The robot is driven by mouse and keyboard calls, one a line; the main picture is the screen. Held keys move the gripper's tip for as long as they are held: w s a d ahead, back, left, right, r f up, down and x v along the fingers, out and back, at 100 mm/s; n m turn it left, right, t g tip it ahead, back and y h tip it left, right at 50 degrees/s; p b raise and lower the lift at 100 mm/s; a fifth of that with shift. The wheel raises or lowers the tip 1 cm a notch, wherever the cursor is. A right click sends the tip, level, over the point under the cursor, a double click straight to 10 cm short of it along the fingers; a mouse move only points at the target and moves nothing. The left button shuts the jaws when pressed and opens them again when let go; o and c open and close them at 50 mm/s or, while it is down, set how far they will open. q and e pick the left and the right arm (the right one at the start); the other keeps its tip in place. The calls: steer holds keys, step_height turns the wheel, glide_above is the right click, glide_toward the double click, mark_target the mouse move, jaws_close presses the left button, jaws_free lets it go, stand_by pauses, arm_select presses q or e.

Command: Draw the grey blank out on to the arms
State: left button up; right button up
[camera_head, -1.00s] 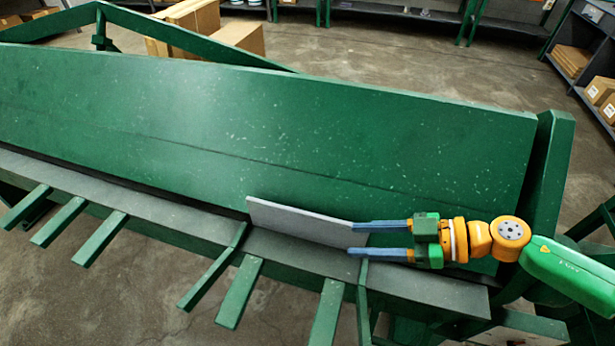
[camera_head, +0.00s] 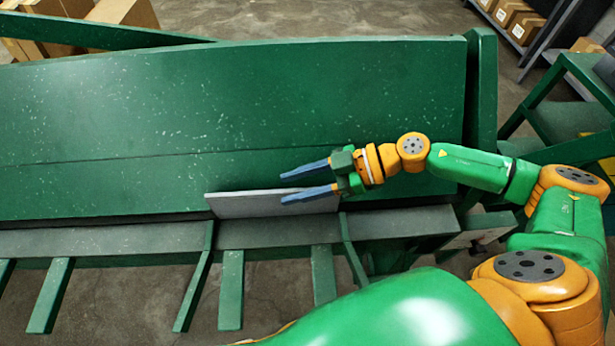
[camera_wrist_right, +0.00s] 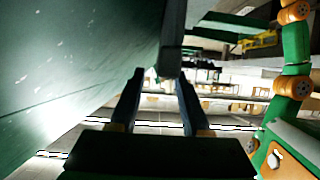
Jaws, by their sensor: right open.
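The grey blank (camera_head: 240,206), a flat plate, stands on its long edge on the grey ledge (camera_head: 110,236) against the green machine face. My right gripper (camera_head: 283,188) is open at the blank's right end. In the head view its lower finger crosses in front of the blank, and its upper finger shows above the top edge. In the right wrist view a dark slab end, seemingly the blank (camera_wrist_right: 172,45), lies just beyond the open fingertips (camera_wrist_right: 160,77). The green arms, such as this one (camera_head: 231,290), stick out from the ledge's front. My left gripper is out of view.
The tall green panel (camera_head: 220,110) rises behind the ledge, with a green end post (camera_head: 482,120) at its right. Cardboard boxes (camera_head: 125,12) stand behind it. Bare concrete floor shows below and between the arms.

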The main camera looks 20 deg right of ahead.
mark_target(277, 191)
steer(key=shift+p+x, duration=0.4)
steer(key=shift+x, duration=1.95)
steer(key=shift+c, duration=0.2)
jaws_close()
